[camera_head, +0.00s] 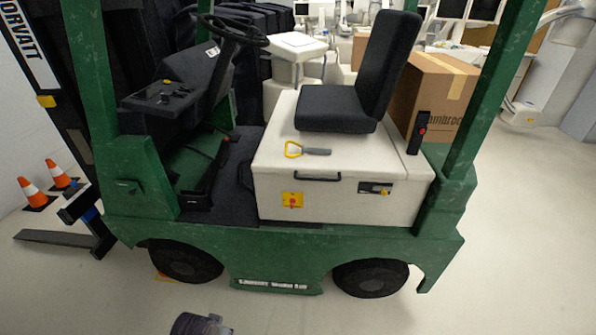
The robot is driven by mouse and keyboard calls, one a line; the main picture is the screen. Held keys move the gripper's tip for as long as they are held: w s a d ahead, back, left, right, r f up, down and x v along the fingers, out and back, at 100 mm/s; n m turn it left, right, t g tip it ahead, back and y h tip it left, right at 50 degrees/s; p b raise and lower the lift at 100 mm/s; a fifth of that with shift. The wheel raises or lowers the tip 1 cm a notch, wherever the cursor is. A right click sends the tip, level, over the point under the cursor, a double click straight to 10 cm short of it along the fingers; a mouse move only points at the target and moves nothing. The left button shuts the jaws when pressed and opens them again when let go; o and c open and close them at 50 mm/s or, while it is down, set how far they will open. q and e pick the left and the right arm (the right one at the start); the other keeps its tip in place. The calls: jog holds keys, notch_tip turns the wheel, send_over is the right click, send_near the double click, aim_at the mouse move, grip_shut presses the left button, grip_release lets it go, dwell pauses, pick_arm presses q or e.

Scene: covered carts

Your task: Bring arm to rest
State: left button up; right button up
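A small dark, rounded part shows at the bottom edge of the head view, left of centre. It looks like a piece of my own arm; most of it is cut off by the frame, and no fingers show. Neither of my grippers can be made out. A tool with a yellow loop handle and a grey end (306,150) lies on the white seat box (345,200) of a green forklift (330,245), in front of the black seat (340,122). Nothing of mine touches it.
The forklift fills the middle, with its steering wheel (233,30) and green posts rising on both sides. Traffic cones (31,192) stand at the left near the fork. A cardboard box (440,95) stands behind the seat. Floor is clear in front and at right.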

pick_arm(q)
jog(key=s+a+f+g, duration=0.1)
jog(key=s+a+f, duration=0.15)
jog(key=f, duration=0.95)
jog(key=s+a+f, duration=0.1)
jog(key=s+f, duration=0.3)
jog(key=f, duration=0.8)
jog(key=s+a+f, duration=0.3)
jog(key=s+f, duration=0.4)
jog(key=s, duration=0.2)
jog(key=s+a+f, duration=0.3)
jog(key=s+f, duration=0.4)
jog(key=s, duration=0.2)
jog(key=shift+a+f+m+g+y+p, duration=0.3)
jog(key=shift+a+f+g+y, duration=0.05)
jog(key=shift+g+y, duration=0.05)
jog(key=shift+o, duration=0.2)
